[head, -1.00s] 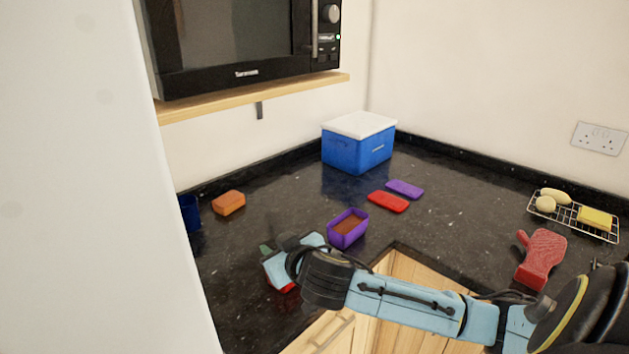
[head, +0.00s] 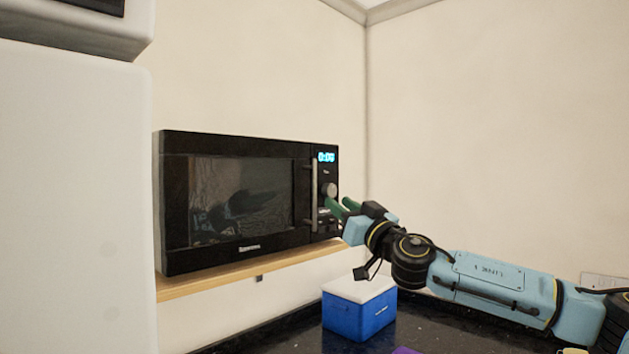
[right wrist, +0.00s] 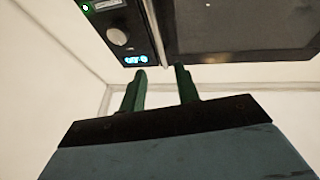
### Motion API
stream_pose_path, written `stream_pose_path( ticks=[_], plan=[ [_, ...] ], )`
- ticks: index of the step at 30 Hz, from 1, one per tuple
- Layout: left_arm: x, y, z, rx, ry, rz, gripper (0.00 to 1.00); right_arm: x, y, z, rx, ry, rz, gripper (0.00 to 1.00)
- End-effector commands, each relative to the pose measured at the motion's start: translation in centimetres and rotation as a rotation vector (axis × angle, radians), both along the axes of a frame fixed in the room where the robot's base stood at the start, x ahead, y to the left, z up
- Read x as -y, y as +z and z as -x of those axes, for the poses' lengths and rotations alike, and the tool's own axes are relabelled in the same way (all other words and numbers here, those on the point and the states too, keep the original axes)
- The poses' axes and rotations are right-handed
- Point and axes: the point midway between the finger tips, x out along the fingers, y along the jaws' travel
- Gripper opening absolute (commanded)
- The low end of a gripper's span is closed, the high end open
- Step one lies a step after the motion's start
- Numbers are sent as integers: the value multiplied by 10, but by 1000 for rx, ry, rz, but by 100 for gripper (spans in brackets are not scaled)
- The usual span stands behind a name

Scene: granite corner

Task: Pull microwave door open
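The black microwave (head: 235,145) stands on a wooden shelf with its door shut. Its upright metal handle (head: 314,193) is at the right edge of the dark door window, beside the knob and lit display. My right gripper (head: 342,208) has green fingers and is at the lower right of the control panel, to the right of the handle. In the right wrist view the two green fingers (right wrist: 159,72) are apart with nothing between them, and the microwave (right wrist: 210,25) is beyond their tips. My left gripper is not in view.
The wooden shelf (head: 215,277) runs under the microwave. A blue cooler box with a white lid (head: 358,312) stands on the dark counter below. A white cabinet or fridge side (head: 75,200) fills the left.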

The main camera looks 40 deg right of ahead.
Motion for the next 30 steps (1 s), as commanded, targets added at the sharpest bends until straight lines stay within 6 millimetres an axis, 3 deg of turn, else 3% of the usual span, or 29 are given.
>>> stream_pose_path(
  ticks=[1,9,15,21,30],
  plan=[
    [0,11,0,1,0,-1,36,0,8,-8,0,2,-2,32],
    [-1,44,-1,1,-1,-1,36,5,29,-55,2,0,-2,32],
    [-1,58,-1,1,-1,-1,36,8,39,-84,1,0,0,32],
    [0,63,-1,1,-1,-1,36,11,43,-100,0,-1,0,32],
    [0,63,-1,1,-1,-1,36,11,43,-104,-1,-1,2,32]
  ],
)
